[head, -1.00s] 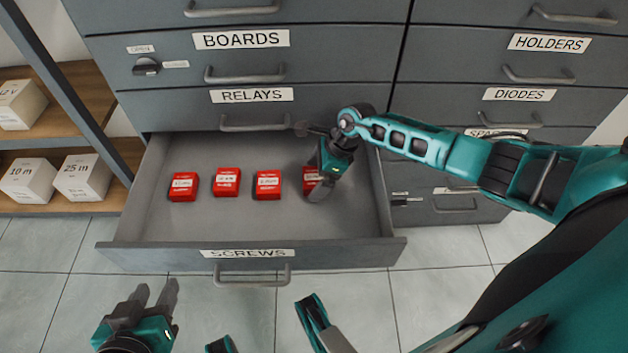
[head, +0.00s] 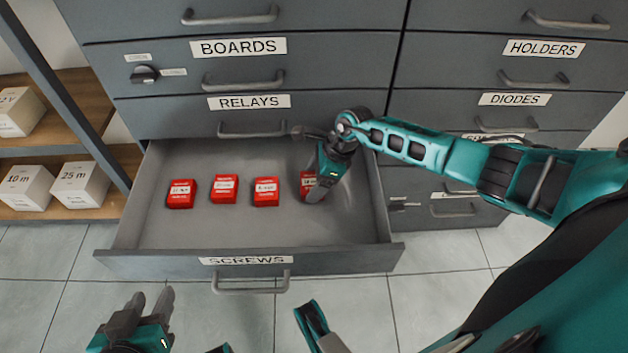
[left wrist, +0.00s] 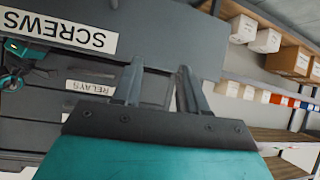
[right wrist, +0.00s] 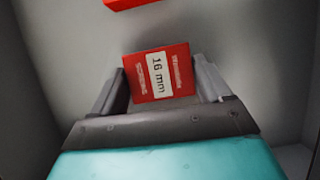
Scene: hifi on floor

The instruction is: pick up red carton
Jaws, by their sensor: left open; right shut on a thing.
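Several red cartons lie in a row on the floor of the open SCREWS drawer (head: 150,240). In the head view they include a far-left carton (head: 181,193), a second carton (head: 224,188) and a third carton (head: 266,191). My right gripper (head: 316,186) is inside the drawer at the right end of the row, shut on the rightmost red carton (head: 307,180). In the right wrist view this carton (right wrist: 160,75) reads "16 mm" and sits between both fingers. My left gripper (head: 150,302) is open and empty in front of the drawer; its fingers also show in the left wrist view (left wrist: 160,82).
The drawer front with its handle (head: 250,284) faces me. Closed drawers stand above and to the right, including RELAYS (head: 248,102). A shelf at left holds white boxes (head: 82,184). The tiled floor (head: 40,290) before the drawer is clear.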

